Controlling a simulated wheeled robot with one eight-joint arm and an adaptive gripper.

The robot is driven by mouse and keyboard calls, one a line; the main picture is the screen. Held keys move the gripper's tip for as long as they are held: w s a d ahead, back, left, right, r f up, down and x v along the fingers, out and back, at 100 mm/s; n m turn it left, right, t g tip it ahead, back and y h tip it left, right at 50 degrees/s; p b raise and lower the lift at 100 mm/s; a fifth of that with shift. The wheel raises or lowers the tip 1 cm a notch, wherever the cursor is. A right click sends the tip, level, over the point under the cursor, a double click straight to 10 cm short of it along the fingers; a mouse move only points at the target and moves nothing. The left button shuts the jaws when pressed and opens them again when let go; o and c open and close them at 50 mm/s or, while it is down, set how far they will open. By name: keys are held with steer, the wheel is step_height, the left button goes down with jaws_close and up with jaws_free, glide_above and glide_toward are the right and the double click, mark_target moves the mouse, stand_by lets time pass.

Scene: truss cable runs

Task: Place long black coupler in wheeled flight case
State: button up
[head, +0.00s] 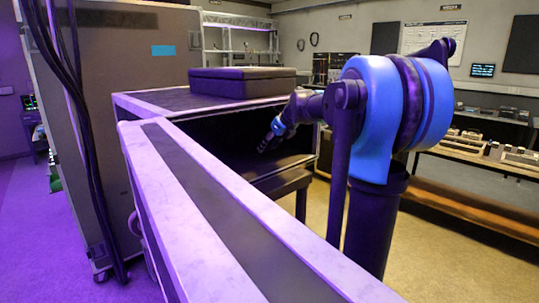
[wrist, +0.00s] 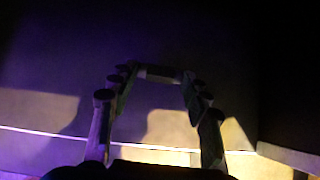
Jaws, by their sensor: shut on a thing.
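My gripper (head: 273,136) is in front of the dark opening of an open case (head: 160,101), which I take for the wheeled flight case; its own wheels cannot be made out. In the wrist view my gripper (wrist: 155,78) has its two fingers apart, with a dark bar between the tips. This bar appears to be the long black coupler (wrist: 158,73), held crosswise and partly lost in shadow. In the head view the coupler cannot be told from the dark background. The inside of the case is mostly black.
A dark closed box (head: 242,82) lies on top of the case. A long pale-edged panel (head: 215,215) runs toward me in the foreground. A tall cabinet (head: 125,130) on casters stands left, with black cables (head: 75,120) hanging beside it. A bench with equipment (head: 480,150) is at right.

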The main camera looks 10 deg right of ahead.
steer(key=shift+s+f, duration=0.1)
steer(key=shift+f, duration=1.6)
steer(key=shift+f, duration=0.15)
steer(key=o, duration=1.1)
steer(key=shift+d+r, duration=0.1)
steer(key=shift+r, duration=0.1)
steer(key=v, duration=0.5)
steer(key=shift+s+d, duration=0.4)
steer(key=shift+s, duration=0.15)
steer(key=s+d, duration=0.5)
steer(key=s, duration=0.4)
steer(key=shift+d, duration=0.2)
